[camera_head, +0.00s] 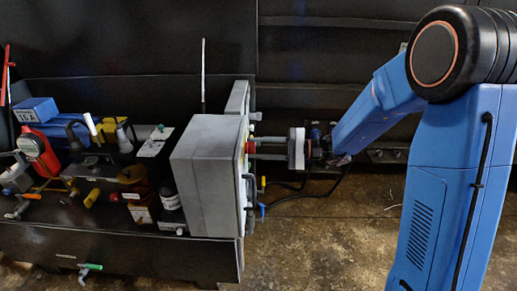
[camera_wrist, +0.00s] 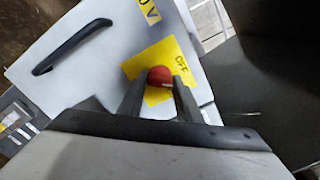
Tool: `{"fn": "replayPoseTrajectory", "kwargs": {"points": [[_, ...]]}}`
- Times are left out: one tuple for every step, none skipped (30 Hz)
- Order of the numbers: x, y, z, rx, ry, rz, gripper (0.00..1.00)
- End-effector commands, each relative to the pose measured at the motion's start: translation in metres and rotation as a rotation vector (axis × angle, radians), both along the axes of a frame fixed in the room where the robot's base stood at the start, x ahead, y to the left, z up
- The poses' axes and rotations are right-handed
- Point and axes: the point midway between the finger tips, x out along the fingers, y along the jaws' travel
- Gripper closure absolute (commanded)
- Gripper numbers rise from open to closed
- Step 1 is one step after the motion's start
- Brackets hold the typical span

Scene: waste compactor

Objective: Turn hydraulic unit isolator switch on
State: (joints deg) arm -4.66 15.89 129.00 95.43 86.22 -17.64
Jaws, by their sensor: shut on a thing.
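The isolator switch (camera_wrist: 160,75) has a red knob on a yellow plate (camera_wrist: 136,65) that bears the letters "OFF". It sits on the pale front face of a grey cabinet (camera_head: 207,170). In the head view a little red of the switch (camera_head: 249,147) shows at the cabinet's right side. My gripper (camera_wrist: 160,92) has its two fingers on either side of the red knob and is shut on it. In the head view my gripper (camera_head: 256,148) reaches the cabinet face from the right. The fingers and the gripper body hide the lower part of the knob.
A black handle (camera_wrist: 72,46) stands out from the cabinet face beside the yellow plate. Behind the cabinet, a black bench (camera_head: 120,255) carries the hydraulic unit with a blue box (camera_head: 36,110) and several valves. Dark cables hang below my gripper. The floor (camera_head: 310,240) in front is open.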

Motion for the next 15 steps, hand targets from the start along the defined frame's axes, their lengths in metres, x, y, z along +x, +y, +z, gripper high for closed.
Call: {"fn": "replayPoseTrajectory", "kwargs": {"points": [[-0.0002, -0.0003, -0.001, 0.0, 0.046, 0.0, 0.91], [-0.0002, -0.0003, -0.001, 0.001, 0.074, 0.0, 0.91], [-0.0002, -0.0003, -0.001, 0.002, 0.112, 0.0, 0.91], [-0.0002, -0.0003, -0.001, 0.003, 0.141, 0.0, 0.91], [-0.0002, -0.0003, -0.001, 0.004, 0.169, 0.0, 0.91], [-0.0002, -0.0003, -0.001, 0.006, 0.207, 0.0, 0.91], [-0.0002, -0.0003, -0.0011, 0.007, 0.236, 0.0, 0.91], [-0.0002, -0.0003, -0.0011, 0.008, 0.264, 0.0, 0.91], [-0.0002, -0.0004, -0.0011, 0.009, 0.302, 0.0, 0.91], [-0.0002, -0.0004, -0.0011, 0.01, 0.331, 0.0, 0.91], [-0.0002, -0.0004, -0.0011, 0.011, 0.359, 0.0, 0.91], [-0.0002, -0.0004, -0.0011, 0.011, 0.397, -0.001, 0.91], [-0.0003, -0.0004, -0.0012, 0.012, 0.426, -0.001, 0.91], [-0.0003, -0.0004, -0.0012, 0.013, 0.454, -0.001, 0.91], [-0.0003, -0.0004, -0.0012, 0.015, 0.491, -0.001, 0.91]]}}
